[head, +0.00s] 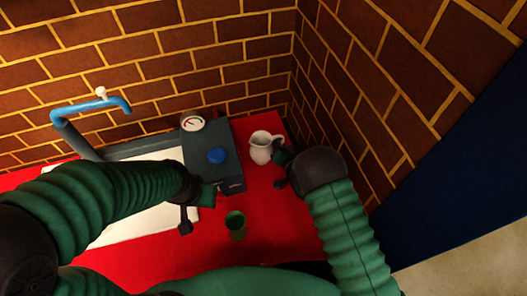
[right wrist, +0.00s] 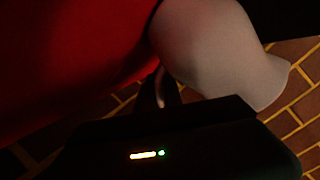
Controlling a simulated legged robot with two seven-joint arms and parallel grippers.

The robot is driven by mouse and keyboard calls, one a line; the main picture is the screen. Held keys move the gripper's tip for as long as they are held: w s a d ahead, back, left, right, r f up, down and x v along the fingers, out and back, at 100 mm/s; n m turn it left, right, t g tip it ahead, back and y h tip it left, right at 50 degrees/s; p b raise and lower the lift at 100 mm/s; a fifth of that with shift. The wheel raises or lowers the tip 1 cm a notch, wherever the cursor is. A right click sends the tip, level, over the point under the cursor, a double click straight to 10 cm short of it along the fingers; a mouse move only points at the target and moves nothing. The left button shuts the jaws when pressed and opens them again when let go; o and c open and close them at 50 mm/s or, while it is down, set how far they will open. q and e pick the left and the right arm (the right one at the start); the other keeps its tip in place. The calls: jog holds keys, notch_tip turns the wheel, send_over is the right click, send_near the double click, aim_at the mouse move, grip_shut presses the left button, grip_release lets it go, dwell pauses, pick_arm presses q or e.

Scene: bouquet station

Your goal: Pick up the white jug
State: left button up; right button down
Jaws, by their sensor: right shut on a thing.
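The white jug (head: 260,150) is at the back right of the red table, near the brick wall, and looks upright. My right gripper (head: 281,168) is at its right side, where the handle is, and is shut on it. In the right wrist view the jug's pale body (right wrist: 215,50) fills the upper right, with a dark finger (right wrist: 160,92) at its handle. Whether the jug touches the table is unclear. My left gripper (head: 202,207) is open and empty, in front of the grey box.
A grey box (head: 226,170) with a dial (head: 193,124) and a blue knob (head: 217,156) stands left of the jug. A green cup (head: 236,223) stands in front. A blue tap (head: 92,107) and a white surface (head: 120,228) are at left. Brick walls close the back and right.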

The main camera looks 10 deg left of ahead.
jog(key=shift+s+f, duration=0.25)
jog(key=shift+f, duration=0.2)
jog(key=shift+r, duration=0.15)
jog(key=shift+w+r, duration=0.1)
jog(key=shift+r, duration=0.35)
notch_tip(320, 180, up, 10)
jog(key=shift+w+f+p, duration=0.2)
jog(key=shift+f+p, duration=0.05)
jog(key=shift+p, duration=0.15)
dwell(1.2)
